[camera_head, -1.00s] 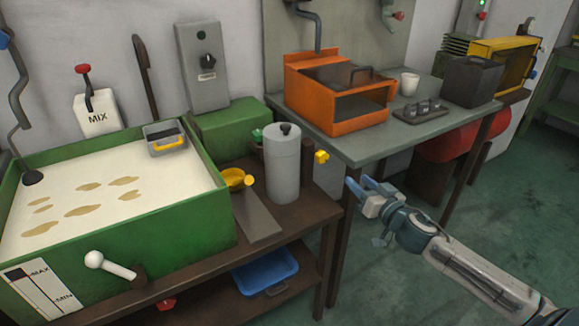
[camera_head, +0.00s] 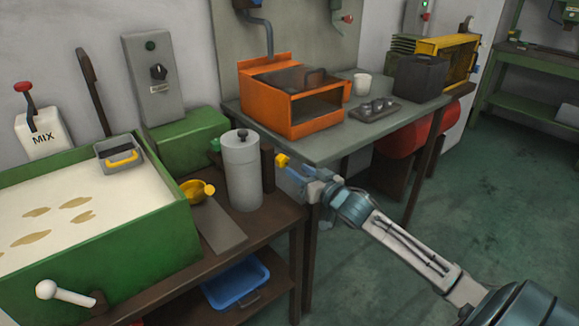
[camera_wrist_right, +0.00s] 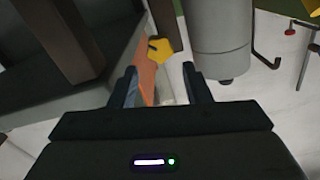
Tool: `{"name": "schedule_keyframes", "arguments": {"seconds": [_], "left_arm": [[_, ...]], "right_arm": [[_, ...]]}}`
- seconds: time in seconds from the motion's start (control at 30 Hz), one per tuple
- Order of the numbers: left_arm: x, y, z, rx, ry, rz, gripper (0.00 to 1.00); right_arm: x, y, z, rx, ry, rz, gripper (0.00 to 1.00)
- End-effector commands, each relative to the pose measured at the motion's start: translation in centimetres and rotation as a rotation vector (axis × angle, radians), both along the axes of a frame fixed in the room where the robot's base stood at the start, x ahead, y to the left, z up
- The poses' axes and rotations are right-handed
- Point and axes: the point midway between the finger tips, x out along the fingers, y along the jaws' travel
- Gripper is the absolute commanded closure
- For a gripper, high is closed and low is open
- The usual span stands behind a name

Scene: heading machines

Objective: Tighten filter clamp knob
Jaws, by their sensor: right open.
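The grey filter canister (camera_head: 241,172) with a small dark knob on top stands at the right end of the brown bench. A yellow knob (camera_head: 282,160) shows to its right; it also shows in the right wrist view (camera_wrist_right: 160,49). My right gripper (camera_head: 288,172) is open, with its fingertips close to the yellow knob. In the right wrist view the knob appears just beyond the gap between the two fingers (camera_wrist_right: 160,80), with nothing held. Whether a finger touches it I cannot tell. In that view the canister (camera_wrist_right: 218,38) is right of the knob. My left gripper is not in view.
A grey table (camera_head: 335,142) with an orange box (camera_head: 290,108) stands behind my right gripper. Open floor (camera_head: 480,190) lies to the right.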

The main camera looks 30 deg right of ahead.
Motion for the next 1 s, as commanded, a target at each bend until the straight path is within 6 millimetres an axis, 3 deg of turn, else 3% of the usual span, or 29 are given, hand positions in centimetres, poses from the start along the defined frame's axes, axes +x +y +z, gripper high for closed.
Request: {"name": "schedule_keyframes", "arguments": {"seconds": [0.4,0.83,1.0], "left_arm": [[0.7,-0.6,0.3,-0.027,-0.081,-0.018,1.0],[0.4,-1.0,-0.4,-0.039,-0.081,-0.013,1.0],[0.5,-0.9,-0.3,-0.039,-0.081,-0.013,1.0]], "right_arm": [[4.5,0.3,0.0,0.001,0.0,-0.002,0.56],[5.1,0.4,0.0,-0.001,0.001,-0.001,0.56],[5.1,0.4,0.0,-0.001,0.001,-0.001,0.88]]}}
